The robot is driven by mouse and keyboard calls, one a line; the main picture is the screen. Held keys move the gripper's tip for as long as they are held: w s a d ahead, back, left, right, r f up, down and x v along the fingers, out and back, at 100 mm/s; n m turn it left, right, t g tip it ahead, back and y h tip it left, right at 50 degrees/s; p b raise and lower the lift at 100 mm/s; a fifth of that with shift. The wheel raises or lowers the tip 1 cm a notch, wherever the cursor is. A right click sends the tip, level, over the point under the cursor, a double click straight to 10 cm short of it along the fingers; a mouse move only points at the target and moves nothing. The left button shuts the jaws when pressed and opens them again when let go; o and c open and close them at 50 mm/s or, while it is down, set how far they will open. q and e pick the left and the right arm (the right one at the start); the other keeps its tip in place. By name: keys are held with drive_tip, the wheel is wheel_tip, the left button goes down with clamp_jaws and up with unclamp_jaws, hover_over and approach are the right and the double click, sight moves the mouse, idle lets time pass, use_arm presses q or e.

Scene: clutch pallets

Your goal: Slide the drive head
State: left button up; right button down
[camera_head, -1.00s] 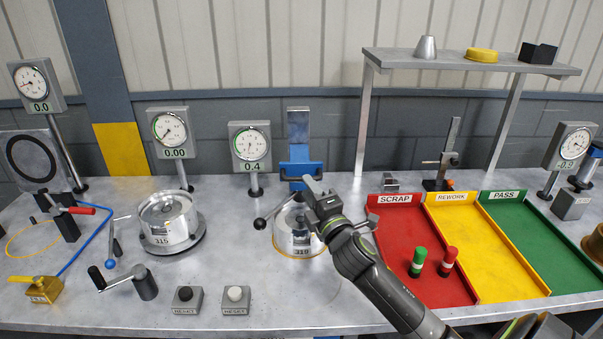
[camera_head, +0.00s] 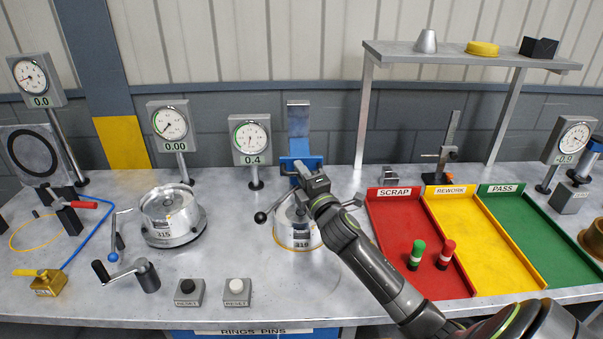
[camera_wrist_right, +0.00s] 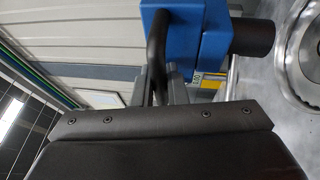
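The blue drive head (camera_head: 301,163) sits on an upright grey column at the back middle of the bench. A dark bar handle (camera_wrist_right: 157,45) stands out from the blue block (camera_wrist_right: 185,35) in the right wrist view. My right gripper (camera_head: 303,173) is at the front of the drive head; in the wrist view its grey fingers (camera_wrist_right: 160,90) lie on both sides of the handle and appear closed on it. The fingertips are partly hidden by the gripper body. Below the head stands a round clutch unit (camera_head: 297,228) marked 319, partly covered by my right arm. My left gripper is not in view.
A second clutch unit (camera_head: 170,217) marked 315 stands to the left. Dial gauges stand behind. A crank (camera_head: 130,272) and two buttons are in front.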

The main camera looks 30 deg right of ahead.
sight(295, 188)
drive_tip(key=shift+f, duration=0.15)
wheel_tip(295, 188, down, 8)
drive_tip(key=b, duration=0.6)
drive_tip(key=c, duration=1.5)
unclamp_jaws()
drive_tip(key=shift+r, duration=0.2)
drive_tip(key=shift+o, duration=0.2)
drive_tip(key=b+v, duration=0.4)
drive_tip(key=v, duration=1.3)
drive_tip(key=shift+s, duration=0.25)
drive_tip(key=shift+a+f, duration=0.1)
drive_tip(key=shift+f, duration=0.05)
